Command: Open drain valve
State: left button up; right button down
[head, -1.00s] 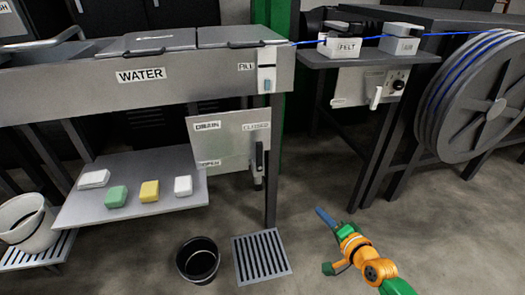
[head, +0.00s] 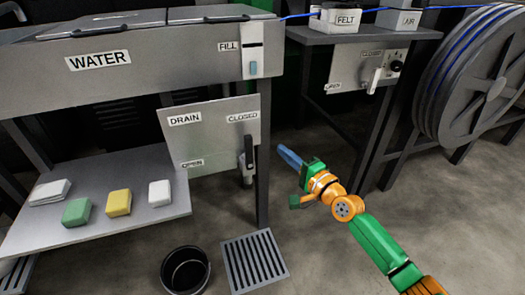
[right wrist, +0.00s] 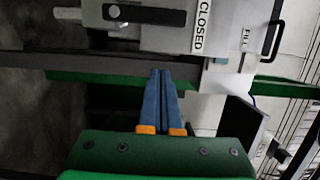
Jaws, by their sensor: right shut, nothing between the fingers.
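The drain panel (head: 212,138) is a grey plate under the water tank, labelled DRAIN, CLOSED and OPEN. Its valve lever (head: 248,160) has a dark grip and stands upright below the CLOSED label, at the panel's right side. In the right wrist view the lever's black grip (right wrist: 150,15) lies sideways at the top, left of the CLOSED label. My right gripper (head: 283,150) has blue fingers, shut and empty, to the right of the lever and apart from it. Its fingertips also show in the right wrist view (right wrist: 161,72), below the panel's edge. My left gripper is not in view.
A tank leg (head: 263,165) stands just right of the lever. A shelf (head: 130,225) with several coloured blocks is at left. A black bucket (head: 186,270) and a floor grate (head: 254,262) lie below. A second bench (head: 362,38) and a cable reel (head: 480,80) stand at right.

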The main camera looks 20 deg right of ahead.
aim_at(247, 150)
pick_arm(q)
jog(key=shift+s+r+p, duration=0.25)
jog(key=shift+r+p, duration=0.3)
jog(key=shift+p, duration=0.35)
pick_arm(e)
jog(key=w+a, duration=0.4)
jog(key=a, duration=0.1)
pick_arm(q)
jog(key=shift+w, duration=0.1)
